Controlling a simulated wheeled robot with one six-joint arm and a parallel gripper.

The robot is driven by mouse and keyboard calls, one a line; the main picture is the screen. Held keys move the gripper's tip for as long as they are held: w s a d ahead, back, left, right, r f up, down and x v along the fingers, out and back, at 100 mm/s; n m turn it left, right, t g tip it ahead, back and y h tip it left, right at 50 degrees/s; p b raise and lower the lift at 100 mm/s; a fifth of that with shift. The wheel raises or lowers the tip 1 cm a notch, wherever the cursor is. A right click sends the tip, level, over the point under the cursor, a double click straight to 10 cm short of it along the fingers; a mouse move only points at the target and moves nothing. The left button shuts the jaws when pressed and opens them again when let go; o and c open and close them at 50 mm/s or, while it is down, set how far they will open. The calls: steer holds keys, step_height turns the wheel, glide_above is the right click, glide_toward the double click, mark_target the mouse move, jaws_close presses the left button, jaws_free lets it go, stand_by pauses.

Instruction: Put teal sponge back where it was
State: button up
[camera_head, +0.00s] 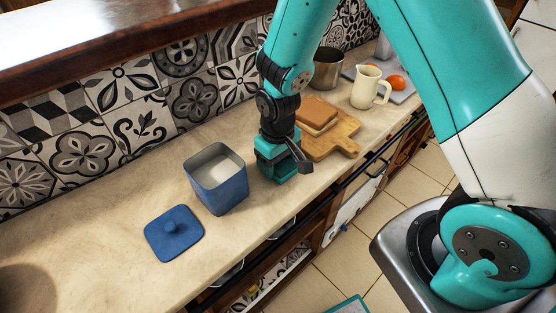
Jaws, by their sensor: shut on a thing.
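My gripper (284,158) is at the end of the arm, low over the counter, between the blue canister and the cutting board. It is shut on the teal sponge (275,171), a small teal block at its lower end. The sponge is partly hidden by the dark gripper parts, and its colour is close to that of my arm. I cannot tell whether the sponge touches the counter (110,220).
An open blue canister (221,190) with white contents stands left of my gripper. Its blue lid (174,234) lies nearby. A cutting board (342,140) bearing a brown block (318,113), a cream jug (368,88) and a metal pot (327,70) are to the right. The tiled wall (150,110) runs behind.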

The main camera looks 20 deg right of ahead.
steer(key=o, duration=0.9)
steer(key=shift+r, duration=0.1)
step_height(320, 180, up, 12)
steer(key=s+a+r+n+y, duration=0.1)
steer(key=s+a+r+y, duration=0.1)
steer(key=s+r, duration=0.4)
steer(key=s+a+r+n+y, duration=0.2)
steer(key=s+r, duration=0.4)
steer(key=s, duration=0.6)
steer(key=shift+s+a+r+b, duration=0.2)
steer(key=shift+a+b, duration=0.1)
